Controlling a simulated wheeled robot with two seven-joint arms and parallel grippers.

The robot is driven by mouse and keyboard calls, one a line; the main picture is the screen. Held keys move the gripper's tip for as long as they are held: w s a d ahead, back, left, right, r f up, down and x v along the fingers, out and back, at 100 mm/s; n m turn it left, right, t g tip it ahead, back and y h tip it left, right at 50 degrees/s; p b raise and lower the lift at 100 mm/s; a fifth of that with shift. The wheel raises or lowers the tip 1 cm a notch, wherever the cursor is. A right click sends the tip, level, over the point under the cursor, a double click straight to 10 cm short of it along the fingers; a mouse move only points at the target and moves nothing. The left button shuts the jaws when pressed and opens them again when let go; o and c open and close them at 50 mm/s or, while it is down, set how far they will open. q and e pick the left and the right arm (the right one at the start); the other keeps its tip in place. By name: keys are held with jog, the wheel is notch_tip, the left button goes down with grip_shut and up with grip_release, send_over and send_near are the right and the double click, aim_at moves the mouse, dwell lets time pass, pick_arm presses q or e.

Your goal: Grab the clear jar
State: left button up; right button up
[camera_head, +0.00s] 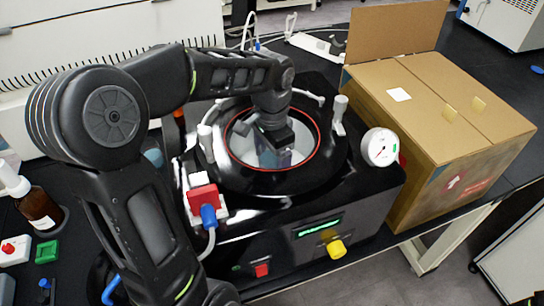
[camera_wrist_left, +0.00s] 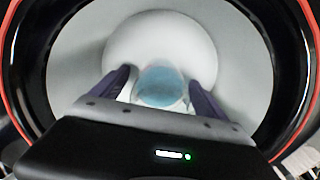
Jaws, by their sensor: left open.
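The freeze dryer (camera_head: 250,215) is a black machine with a round, red-rimmed opening on top. My left gripper (camera_head: 283,158) reaches down into that opening from above. In the left wrist view, the clear jar (camera_wrist_left: 160,86) shows as a rounded, bluish see-through thing inside the chamber. The two dark fingers of the left gripper (camera_wrist_left: 153,90) stand open, one on each side of the jar. I cannot tell whether they touch it. In the head view the jar is mostly hidden by the gripper. My right gripper is not in view.
The chamber's red rim (camera_head: 318,140) surrounds the gripper closely. White-topped valves (camera_head: 339,108) and a round gauge (camera_head: 379,147) stand around the lid area. A large cardboard box (camera_head: 430,100) stands at the right. A brown bottle (camera_head: 38,207) stands at the left.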

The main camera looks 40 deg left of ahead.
pick_arm(q)
jog(key=c, duration=1.7)
jog(key=shift+r, duration=0.15)
notch_tip(320, 180, up, 10)
jog(key=shift+f, duration=0.1)
